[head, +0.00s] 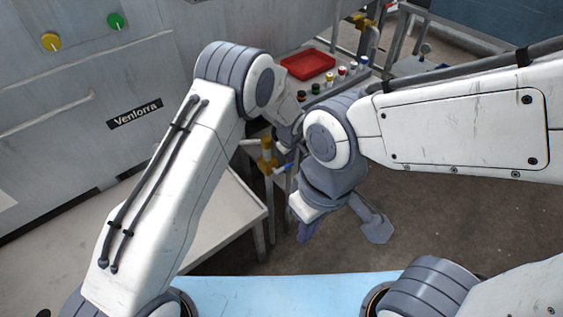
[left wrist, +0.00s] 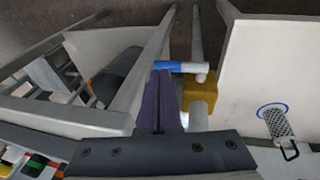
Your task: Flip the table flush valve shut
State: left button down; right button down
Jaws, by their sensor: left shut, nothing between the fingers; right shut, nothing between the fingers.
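The valve has a yellow body (head: 266,158) on a pipe beside the white table, with a short blue handle (head: 284,167) pointing sideways. In the left wrist view the yellow body (left wrist: 204,97) sits on a white pipe, and the blue-and-white handle (left wrist: 180,67) extends left from it. My left gripper (left wrist: 162,74) is shut and empty, its purple fingertips right by the blue end of the handle; I cannot tell if they touch. In the head view, its arm partly hides it. My right gripper (head: 306,234) is shut and empty, lower and nearer, over the floor.
The white table (head: 215,212) stands left of the valve, its legs close by. A red tray (head: 308,64) and several small bottles sit on a bench behind. A grey machine wall (head: 160,60) fills the back left. The floor at right is clear.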

pick_arm(q)
jog(key=w+d+v, duration=0.1)
jog(key=d+v, duration=0.1)
jog(key=v, duration=0.9)
jog(key=shift+w+r+b, duration=0.25)
jog(key=shift+r+b, duration=0.05)
jog(key=shift+r, duration=0.4)
pick_arm(e)
jog(key=shift+r, duration=0.1)
